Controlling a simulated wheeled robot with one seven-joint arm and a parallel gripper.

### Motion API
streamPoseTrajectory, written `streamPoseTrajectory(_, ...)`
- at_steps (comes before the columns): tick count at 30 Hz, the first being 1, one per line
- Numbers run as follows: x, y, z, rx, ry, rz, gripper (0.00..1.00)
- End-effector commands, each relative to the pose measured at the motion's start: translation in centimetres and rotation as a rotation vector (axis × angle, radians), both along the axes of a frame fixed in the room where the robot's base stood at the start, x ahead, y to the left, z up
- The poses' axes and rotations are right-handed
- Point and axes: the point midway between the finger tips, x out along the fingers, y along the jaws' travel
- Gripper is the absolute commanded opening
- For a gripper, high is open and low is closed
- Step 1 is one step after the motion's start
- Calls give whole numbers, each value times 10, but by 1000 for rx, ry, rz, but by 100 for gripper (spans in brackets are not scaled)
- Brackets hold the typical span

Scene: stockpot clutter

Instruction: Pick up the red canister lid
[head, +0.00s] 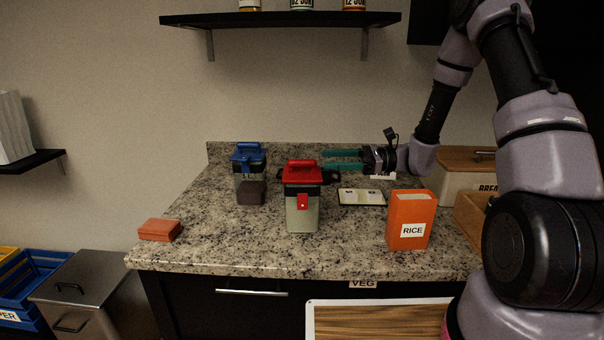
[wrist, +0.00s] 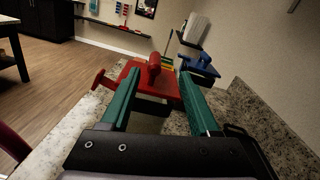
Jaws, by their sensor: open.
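The red canister lid (head: 303,174) sits on a clear canister (head: 302,215) near the middle of the counter. It has a raised handle on top and a red latch on the front. My gripper (head: 323,160) points left, with its teal fingers apart and nothing held. In the head view the fingertips are just right of the lid's handle and seem slightly behind it. In the wrist view the red lid (wrist: 150,82) shows ahead, its handle framed between the fingertips. I cannot tell whether the fingers touch it.
A red-orange box (head: 159,230) lies at the left edge. The front counter is clear.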

Motion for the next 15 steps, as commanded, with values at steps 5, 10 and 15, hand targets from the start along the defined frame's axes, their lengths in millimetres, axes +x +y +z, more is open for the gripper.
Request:
streamPoseTrajectory(5,-2,13,-1,-1,0,2,62)
streamPoseTrajectory(10,-9,38,-7,-1,2,4,62)
streamPoseTrajectory(15,-9,57,-7,-2,-1,2,62)
